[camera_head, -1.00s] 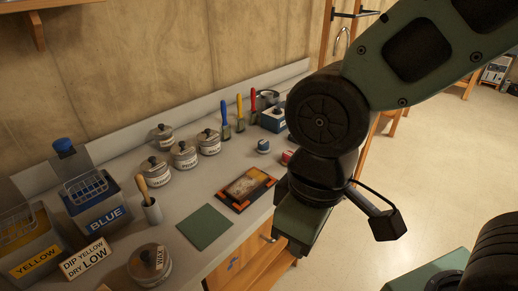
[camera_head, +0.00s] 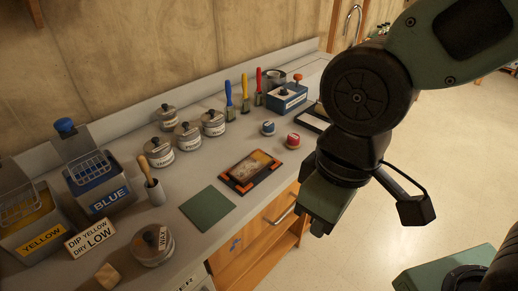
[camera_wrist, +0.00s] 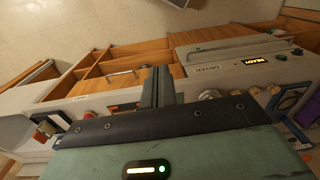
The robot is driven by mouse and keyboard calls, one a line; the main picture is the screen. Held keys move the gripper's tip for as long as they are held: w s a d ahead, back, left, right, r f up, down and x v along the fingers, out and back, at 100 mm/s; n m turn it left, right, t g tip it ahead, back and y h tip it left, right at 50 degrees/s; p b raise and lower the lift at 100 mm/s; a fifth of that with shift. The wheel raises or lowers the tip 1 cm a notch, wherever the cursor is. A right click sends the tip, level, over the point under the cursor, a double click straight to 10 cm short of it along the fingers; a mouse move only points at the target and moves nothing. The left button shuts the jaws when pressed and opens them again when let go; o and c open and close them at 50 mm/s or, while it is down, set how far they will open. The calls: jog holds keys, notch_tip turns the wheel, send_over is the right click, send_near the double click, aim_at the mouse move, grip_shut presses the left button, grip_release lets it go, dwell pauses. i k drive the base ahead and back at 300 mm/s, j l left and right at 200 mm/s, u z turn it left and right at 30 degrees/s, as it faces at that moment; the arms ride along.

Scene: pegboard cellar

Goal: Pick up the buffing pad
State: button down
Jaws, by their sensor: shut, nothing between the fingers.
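No item is labelled as the buffing pad. A small tan block (camera_head: 108,276) lies beside the wax tin (camera_head: 151,244) at the bench's near left. A flat green square (camera_head: 207,209) lies near the bench's front edge; I cannot tell which of the two is the pad. In the wrist view my gripper (camera_wrist: 158,80) is shut and empty, clear of both.
A framed dark tray (camera_head: 251,171), a blue bin (camera_head: 105,196), a yellow bin (camera_head: 38,233), lidded pots (camera_head: 188,136) and a brush pot (camera_head: 156,193) crowd the bench (camera_head: 185,240). Drawers and shelves sit below. The floor (camera_head: 430,150) at right is clear.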

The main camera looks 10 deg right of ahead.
aim_at(268, 130)
jog(key=i+l+u, duration=0.3)
jog(key=u, duration=0.15)
jog(key=i+l+u, duration=0.55)
jog(key=l+u, duration=0.3)
